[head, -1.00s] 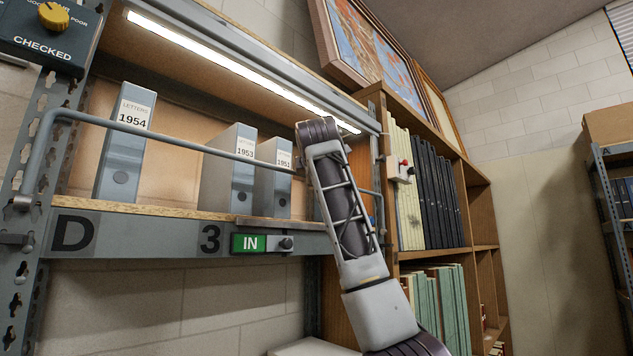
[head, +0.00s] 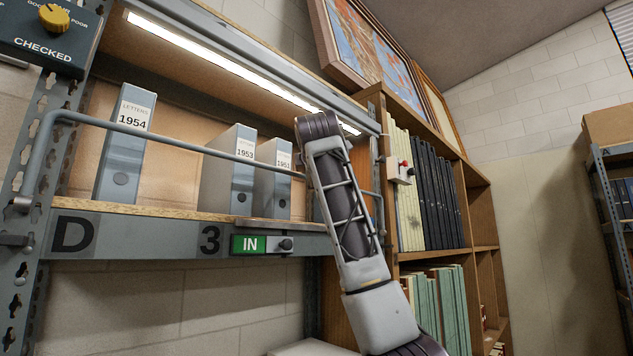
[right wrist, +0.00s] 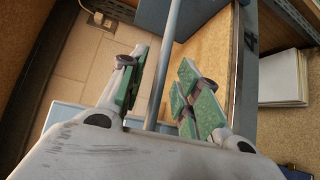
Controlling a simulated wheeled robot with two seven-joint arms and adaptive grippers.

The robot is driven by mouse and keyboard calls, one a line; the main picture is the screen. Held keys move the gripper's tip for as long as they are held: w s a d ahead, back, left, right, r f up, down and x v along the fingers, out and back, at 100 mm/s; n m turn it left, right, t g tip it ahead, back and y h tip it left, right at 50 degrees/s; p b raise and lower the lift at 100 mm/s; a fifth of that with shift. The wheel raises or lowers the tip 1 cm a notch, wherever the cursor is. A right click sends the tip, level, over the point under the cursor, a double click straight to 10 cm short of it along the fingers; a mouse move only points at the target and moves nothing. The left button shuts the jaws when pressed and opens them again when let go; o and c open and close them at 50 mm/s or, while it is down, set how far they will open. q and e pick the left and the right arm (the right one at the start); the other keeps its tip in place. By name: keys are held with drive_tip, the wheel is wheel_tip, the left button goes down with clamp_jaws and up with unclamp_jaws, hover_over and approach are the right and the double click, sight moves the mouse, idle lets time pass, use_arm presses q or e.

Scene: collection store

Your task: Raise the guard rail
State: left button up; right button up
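The guard rail (head: 180,138) is a grey-blue bar bent at its left end. It runs across the front of the shelf, partway up the box files. Its right part passes behind my right arm in the head view. In the right wrist view the rail (right wrist: 168,62) runs between the two green-padded fingers of my right gripper (right wrist: 163,72). The fingers stand apart, with a gap to the rail on each side. In the head view my right gripper is hidden behind my arm. My left gripper is not in view.
Grey box files (head: 126,145) stand on the shelf behind the rail. The shelf edge (head: 130,232) carries a green IN slider (head: 250,244).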

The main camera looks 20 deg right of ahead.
drive_tip(key=v, duration=1)
idle(0.7)
